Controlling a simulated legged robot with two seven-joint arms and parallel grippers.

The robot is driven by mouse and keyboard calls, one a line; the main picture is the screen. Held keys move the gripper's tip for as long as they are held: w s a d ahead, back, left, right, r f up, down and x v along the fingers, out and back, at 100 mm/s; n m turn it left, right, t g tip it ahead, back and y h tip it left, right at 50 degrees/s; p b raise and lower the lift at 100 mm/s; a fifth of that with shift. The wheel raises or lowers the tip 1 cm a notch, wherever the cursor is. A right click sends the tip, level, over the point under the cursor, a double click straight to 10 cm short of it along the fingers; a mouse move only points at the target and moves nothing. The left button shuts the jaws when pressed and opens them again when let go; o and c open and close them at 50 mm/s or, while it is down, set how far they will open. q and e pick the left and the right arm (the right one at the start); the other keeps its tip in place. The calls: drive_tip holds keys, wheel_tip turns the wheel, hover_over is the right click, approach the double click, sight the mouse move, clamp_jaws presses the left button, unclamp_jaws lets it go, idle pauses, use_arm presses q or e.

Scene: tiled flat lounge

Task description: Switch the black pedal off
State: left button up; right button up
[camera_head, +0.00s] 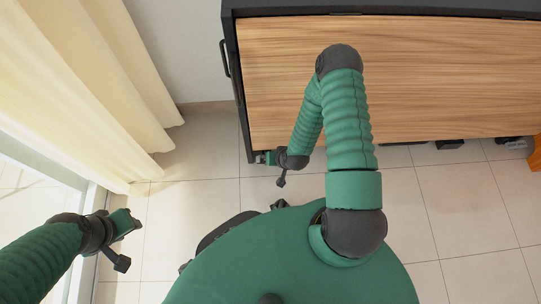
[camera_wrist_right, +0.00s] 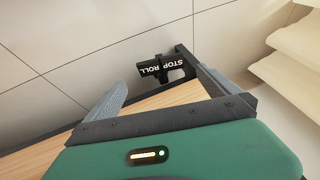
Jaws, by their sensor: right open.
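In the right wrist view, the black pedal (camera_wrist_right: 161,69) is a small black block with white lettering, "STOP" and "ROLL", which appears upside down. It sits on the tiled floor beside a dark leg of the wooden cabinet. My right gripper (camera_wrist_right: 160,82) is open, its two grey fingers spread on either side of the pedal in the picture, with the pedal beyond the fingertips. In the head view, my right gripper (camera_head: 264,158) is at the cabinet's lower left corner, and I cannot make out the pedal there. My left gripper (camera_head: 130,222) is empty over the floor near the curtain.
The wood-fronted cabinet (camera_head: 420,80) with a dark frame fills the upper right. Several dark objects (camera_head: 448,144) lie along its lower edge. Cream curtains (camera_head: 90,80) and a window frame are at left. An orange object (camera_head: 536,155) is at the right edge. The tiled floor (camera_head: 200,205) between is clear.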

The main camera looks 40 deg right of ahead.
use_arm(q)
drive_tip(key=p+v, duration=0.1)
drive_tip(key=v, duration=0.1)
drive_tip(key=w+p+v, duration=0.1)
drive_tip(key=p+v, duration=0.1)
drive_tip(key=v, duration=0.1)
drive_tip(key=shift+p, duration=0.3)
use_arm(e)
drive_tip(key=v, duration=0.8)
drive_tip(key=shift+r, duration=0.2)
drive_tip(key=shift+s, duration=0.15)
